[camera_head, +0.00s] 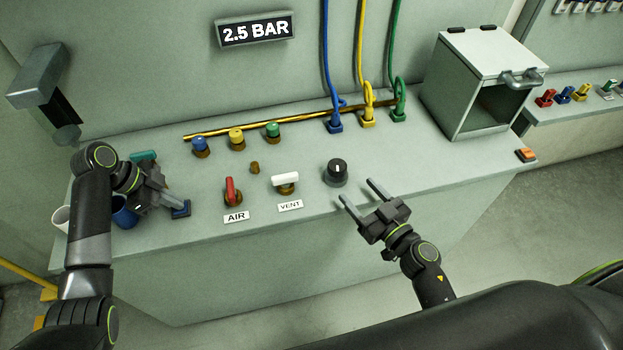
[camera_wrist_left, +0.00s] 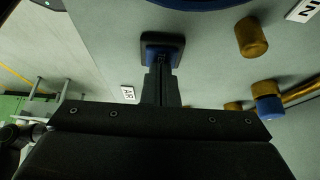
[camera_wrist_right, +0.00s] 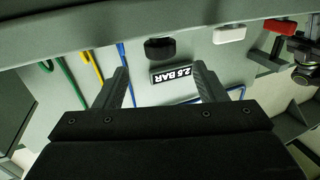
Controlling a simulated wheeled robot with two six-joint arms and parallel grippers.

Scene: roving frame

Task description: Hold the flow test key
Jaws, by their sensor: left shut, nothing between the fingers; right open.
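The key that looks like the flow test key (camera_head: 181,209) is a blue button in a dark square frame at the left front of the grey console. It also shows in the left wrist view (camera_wrist_left: 178,40), partly covered by my fingers. My left gripper (camera_head: 178,203) is shut and empty, its fingertips over the blue button. They seem to touch it, but I cannot tell how far it is pressed. My right gripper (camera_head: 362,190) is open and empty at the console's front edge, near the black knob (camera_head: 336,172).
A red AIR lever (camera_head: 231,190) and a white VENT lever (camera_head: 285,181) stand right of the key. A blue cup (camera_head: 124,215) is close by my left gripper. A sign (camera_head: 254,31) reads 2.5 BAR. An open grey box (camera_head: 458,85) stands at the right.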

